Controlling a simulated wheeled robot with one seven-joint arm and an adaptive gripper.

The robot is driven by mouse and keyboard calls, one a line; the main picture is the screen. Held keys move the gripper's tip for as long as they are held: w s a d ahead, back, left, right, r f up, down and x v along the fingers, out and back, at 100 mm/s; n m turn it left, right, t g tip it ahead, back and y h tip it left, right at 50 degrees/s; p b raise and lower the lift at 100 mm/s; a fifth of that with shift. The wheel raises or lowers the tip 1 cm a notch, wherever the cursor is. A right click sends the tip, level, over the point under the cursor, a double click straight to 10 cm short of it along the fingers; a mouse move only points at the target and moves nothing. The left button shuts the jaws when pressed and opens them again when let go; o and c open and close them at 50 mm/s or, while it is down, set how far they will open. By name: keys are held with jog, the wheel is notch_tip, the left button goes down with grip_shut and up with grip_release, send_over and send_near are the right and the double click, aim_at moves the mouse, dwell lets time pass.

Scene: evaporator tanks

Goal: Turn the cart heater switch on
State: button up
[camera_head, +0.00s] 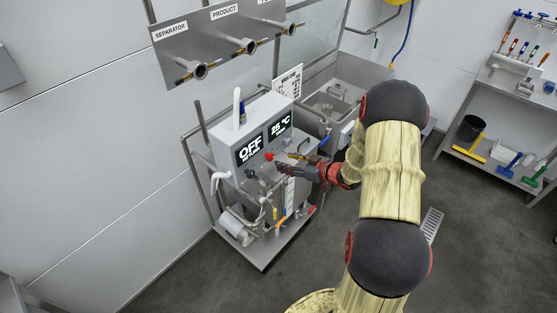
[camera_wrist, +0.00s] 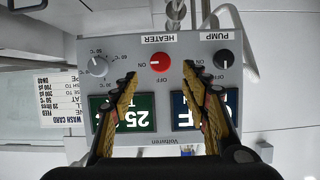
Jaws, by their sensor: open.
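The cart (camera_head: 237,165) stands left of my arm with a grey control box on top. The heater switch is a round red knob (camera_wrist: 160,61) under an upside-down "HEATER" label in the wrist view. It also shows as a small red spot (camera_head: 268,156) in the head view. A small ON mark is printed beside it; its exact setting is hard to read. My gripper (camera_wrist: 160,76) is open and empty, one finger on each side below the knob in the picture, apart from it. In the head view my gripper (camera_head: 283,161) is at the panel's front.
A black pump knob (camera_wrist: 224,58) and a grey temperature dial (camera_wrist: 97,66) flank the red knob. A green display (camera_wrist: 125,113) reads 25 °C; a blue one reads OFF. Pipes (camera_head: 247,46) hang above. A sink (camera_head: 335,105) stands behind.

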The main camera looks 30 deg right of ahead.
jog(key=shift+v, duration=2.05)
